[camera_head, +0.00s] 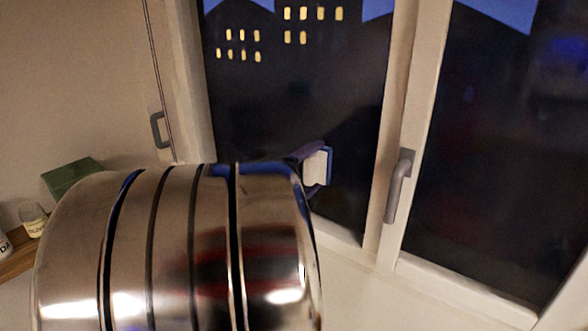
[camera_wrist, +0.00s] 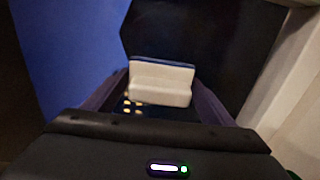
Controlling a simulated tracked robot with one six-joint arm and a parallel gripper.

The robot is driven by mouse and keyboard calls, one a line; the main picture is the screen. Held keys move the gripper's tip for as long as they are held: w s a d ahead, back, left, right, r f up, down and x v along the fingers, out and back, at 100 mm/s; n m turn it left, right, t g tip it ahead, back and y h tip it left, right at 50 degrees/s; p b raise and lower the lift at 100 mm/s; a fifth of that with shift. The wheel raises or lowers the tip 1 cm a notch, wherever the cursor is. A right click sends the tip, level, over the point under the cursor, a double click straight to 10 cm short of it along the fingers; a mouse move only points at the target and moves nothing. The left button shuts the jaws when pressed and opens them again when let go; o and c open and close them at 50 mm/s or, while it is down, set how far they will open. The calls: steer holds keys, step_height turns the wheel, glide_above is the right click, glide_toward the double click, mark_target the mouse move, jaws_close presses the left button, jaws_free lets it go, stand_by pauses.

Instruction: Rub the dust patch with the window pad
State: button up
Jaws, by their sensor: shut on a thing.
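The window pad (camera_head: 316,166) is a small white block with a blue face, in front of the left window pane (camera_head: 285,100) near its lower right. My gripper (camera_head: 312,164) is shut on it. In the wrist view the white pad (camera_wrist: 160,82) sits between the two purple fingers of my gripper (camera_wrist: 160,88), its blue edge on the far side toward the dark glass. I cannot tell whether the pad touches the glass. I cannot make out a dust patch on the pane. My metallic arm hides the lower left of the head view.
A grey window handle (camera_head: 398,187) juts out right of the pad, on the frame between the panes. A smaller handle (camera_head: 158,130) is on the left. A green box (camera_head: 72,174) and a labelled jar (camera_head: 34,222) are near a wooden shelf (camera_head: 19,262) at lower left.

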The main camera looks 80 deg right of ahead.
steer(key=shift+w+d, duration=0.45)
steer(key=shift+w, duration=0.4)
steer(key=shift+w+d, duration=0.4)
steer(key=shift+w, duration=0.45)
steer(key=shift+r, duration=0.1)
steer(key=shift+w+d, duration=0.2)
steer(key=shift+w, duration=0.2)
steer(key=w, duration=0.1)
steer(key=w+d, duration=0.1)
steer(key=shift+w, duration=0.4)
steer(key=shift+a, duration=0.15)
steer(key=shift+v, duration=2.9)
